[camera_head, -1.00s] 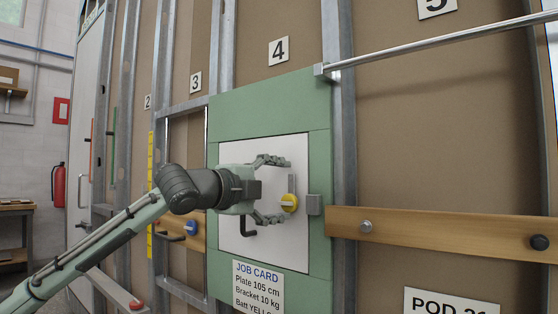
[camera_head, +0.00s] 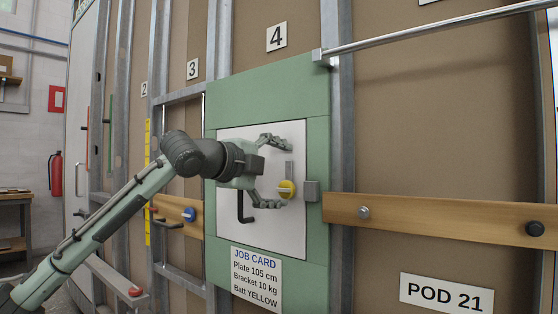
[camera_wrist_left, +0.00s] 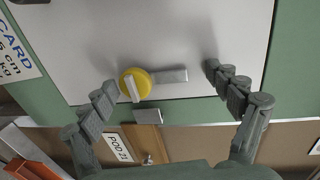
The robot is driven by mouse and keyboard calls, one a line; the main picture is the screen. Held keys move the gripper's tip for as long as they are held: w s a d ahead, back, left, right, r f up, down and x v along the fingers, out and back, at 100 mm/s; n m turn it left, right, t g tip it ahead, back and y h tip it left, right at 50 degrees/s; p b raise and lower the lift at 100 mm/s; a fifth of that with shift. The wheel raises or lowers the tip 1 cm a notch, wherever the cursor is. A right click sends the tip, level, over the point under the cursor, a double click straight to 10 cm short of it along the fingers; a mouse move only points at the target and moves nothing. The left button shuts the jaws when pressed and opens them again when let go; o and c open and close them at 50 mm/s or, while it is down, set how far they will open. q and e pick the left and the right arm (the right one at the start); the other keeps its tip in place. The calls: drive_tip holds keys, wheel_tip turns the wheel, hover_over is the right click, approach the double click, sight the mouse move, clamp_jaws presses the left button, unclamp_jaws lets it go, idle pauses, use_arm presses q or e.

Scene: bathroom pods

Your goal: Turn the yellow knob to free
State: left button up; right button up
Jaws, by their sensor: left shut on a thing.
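The yellow knob (camera_head: 287,188) sits on a white plate (camera_head: 235,143) in a green panel (camera_head: 268,100); it also shows in the left wrist view (camera_wrist_left: 135,84). A pale ridge crosses its face. A short grey bar (camera_wrist_left: 170,76) lies beside it. In the left wrist view (camera_wrist_left: 160,75), the left fingertip is close by the knob and a gap shows on the other side. The exact contact is hidden. No "free" mark is legible. My right gripper is out of view.
A grey block (camera_head: 312,191) stands right of the knob. A black hooked handle (camera_head: 244,207) is below my gripper. A wooden rail (camera_head: 440,219) and a metal bar (camera_head: 430,35) are at right. A job card (camera_head: 256,277) hangs below the plate.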

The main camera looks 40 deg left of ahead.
sight(288, 168)
use_arm(q)
drive_tip(key=s, duration=0.1)
drive_tip(key=s+r, duration=0.1)
drive_tip(key=s+b, duration=0.1)
drive_tip(key=shift+r+t, duration=0.3)
drive_tip(key=shift+r, duration=0.05)
drive_tip(key=shift+c, duration=0.7)
drive_tip(key=shift+s+a+b, duration=0.2)
drive_tip(key=shift+s+b, duration=1.1)
drive_tip(key=shift+s, duration=1.5)
drive_tip(key=shift+c, duration=0.5)
drive_tip(key=shift+s+d+r, duration=0.3)
drive_tip(key=shift+s+d, duration=0.05)
drive_tip(key=shift+s, duration=0.05)
drive_tip(key=shift+c, duration=0.2)
drive_tip(key=shift+w+a+f, duration=0.15)
drive_tip(key=shift+f, duration=0.2)
